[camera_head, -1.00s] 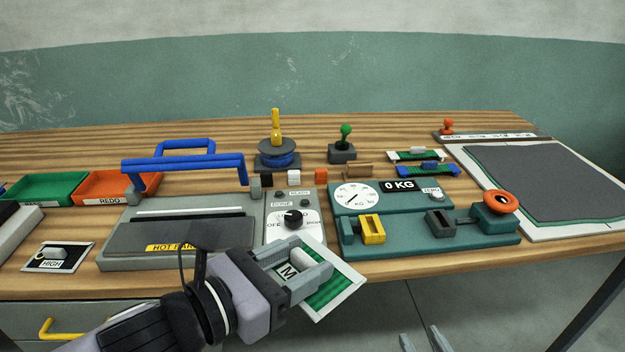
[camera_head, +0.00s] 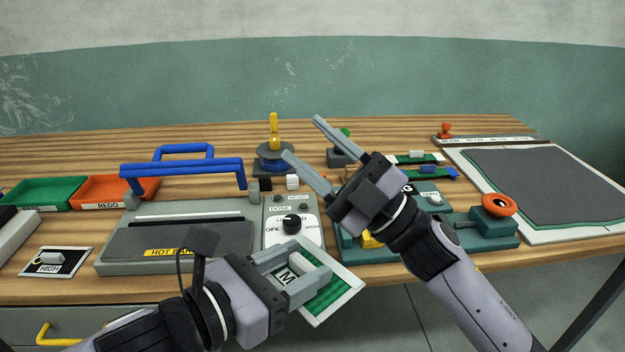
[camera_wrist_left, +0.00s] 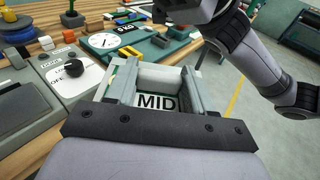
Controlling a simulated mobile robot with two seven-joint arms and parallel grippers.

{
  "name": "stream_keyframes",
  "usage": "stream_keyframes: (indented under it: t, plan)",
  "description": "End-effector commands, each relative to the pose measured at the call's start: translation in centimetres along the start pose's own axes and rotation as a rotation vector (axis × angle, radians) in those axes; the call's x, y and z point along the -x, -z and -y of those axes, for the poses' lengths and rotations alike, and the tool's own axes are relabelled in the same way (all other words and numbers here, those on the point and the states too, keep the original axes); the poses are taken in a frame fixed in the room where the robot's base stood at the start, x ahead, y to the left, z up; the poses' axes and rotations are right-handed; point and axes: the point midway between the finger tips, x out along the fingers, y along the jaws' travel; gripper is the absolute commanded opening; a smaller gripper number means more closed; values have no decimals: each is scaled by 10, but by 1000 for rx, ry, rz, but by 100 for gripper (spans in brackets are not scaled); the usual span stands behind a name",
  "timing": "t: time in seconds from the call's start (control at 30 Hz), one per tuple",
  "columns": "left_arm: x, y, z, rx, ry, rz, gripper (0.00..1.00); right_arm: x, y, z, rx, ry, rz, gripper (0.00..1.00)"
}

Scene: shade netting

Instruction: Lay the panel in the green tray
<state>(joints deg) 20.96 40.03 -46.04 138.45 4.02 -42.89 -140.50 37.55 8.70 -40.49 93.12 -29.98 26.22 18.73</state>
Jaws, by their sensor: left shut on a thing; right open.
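My left gripper (camera_head: 300,280) is shut on a panel (camera_head: 337,294), a flat white-edged piece with green netting and a grey block on top. In the left wrist view the panel's label reads MID (camera_wrist_left: 156,102). The panel is held tilted in front of the bench's front edge. The green tray (camera_head: 40,192) stands at the far left of the bench and looks empty, well away from both grippers. My right gripper (camera_head: 300,146) is open and empty, above the middle of the bench, its fingers pointing up and left.
The orange REDO tray (camera_head: 113,191) adjoins the green tray. A grey hot bar machine (camera_head: 180,248) with a blue handle (camera_head: 190,165) stands between the panel and the trays. A teal scale unit (camera_head: 480,237) is partly hidden by my right arm. A HIGH card (camera_head: 52,261) lies front left.

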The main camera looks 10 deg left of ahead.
Motion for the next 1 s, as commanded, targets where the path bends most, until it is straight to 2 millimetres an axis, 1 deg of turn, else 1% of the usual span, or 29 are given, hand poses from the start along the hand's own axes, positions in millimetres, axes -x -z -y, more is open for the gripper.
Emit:
stream_keyframes:
  t: [0.03,0.2,0.4,0.53,0.7,0.87,1.0]
  plan:
    - [0,0,0,0,0,1,18,-14,13,-2,37,43,-57,47]
    - [0,0,0,0,0,1,18,-45,52,3,138,192,-226,47]
    - [0,0,0,0,0,1,18,-68,91,15,261,391,-396,47]
    - [0,0,0,0,0,1,18,-75,111,24,344,533,-488,47]
    - [0,0,0,0,0,1,18,-78,129,33,456,730,-580,47]
    - [0,0,0,0,0,1,18,-76,138,38,562,927,-637,47]
    - [0,0,0,0,0,1,18,-71,140,37,657,1105,-659,47]
